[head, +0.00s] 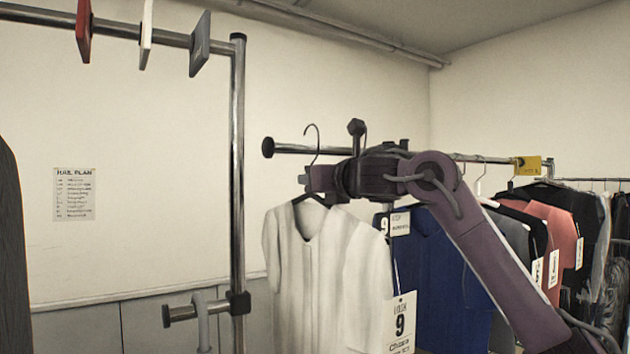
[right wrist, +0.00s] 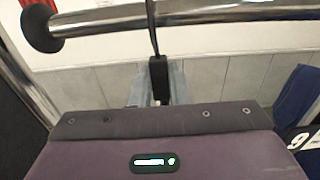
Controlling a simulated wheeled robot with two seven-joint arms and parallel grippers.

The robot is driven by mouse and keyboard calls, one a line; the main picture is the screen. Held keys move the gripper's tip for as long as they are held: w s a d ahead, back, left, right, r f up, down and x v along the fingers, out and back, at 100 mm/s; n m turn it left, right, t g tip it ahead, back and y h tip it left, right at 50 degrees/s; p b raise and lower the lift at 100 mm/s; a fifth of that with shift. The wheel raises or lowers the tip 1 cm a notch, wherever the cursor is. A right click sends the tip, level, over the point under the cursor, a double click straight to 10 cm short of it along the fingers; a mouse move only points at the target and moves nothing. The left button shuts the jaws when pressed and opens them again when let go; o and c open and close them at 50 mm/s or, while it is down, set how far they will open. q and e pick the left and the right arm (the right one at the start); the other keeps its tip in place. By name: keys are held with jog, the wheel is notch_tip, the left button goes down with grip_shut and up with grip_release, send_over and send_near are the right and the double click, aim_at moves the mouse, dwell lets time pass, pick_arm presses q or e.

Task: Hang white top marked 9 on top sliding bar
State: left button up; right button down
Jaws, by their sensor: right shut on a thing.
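The hanger neck (right wrist: 158,80) also shows in the right wrist view. The top sliding bar (head: 290,149) ends in a dark round knob at left. The hook rises across the bar near this end, above bar height; I cannot tell whether the bar carries it. My left gripper is not in view.
A blue garment (head: 440,275) hangs close right of the top, with other clothes farther right. A metal upright (head: 238,170) stands left, with a lower stub bar (head: 185,312). Coloured tabs hang on the upper rail (head: 110,28). A yellow tag (head: 530,166) is on the bar.

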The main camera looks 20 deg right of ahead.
aim_at(321, 198)
dwell(0.4)
jog(key=shift+f+b, duration=1.2)
jog(key=shift+f, duration=0.5)
jog(key=c, duration=1.3)
grip_release()
jog(key=shift+s+f, duration=0.1)
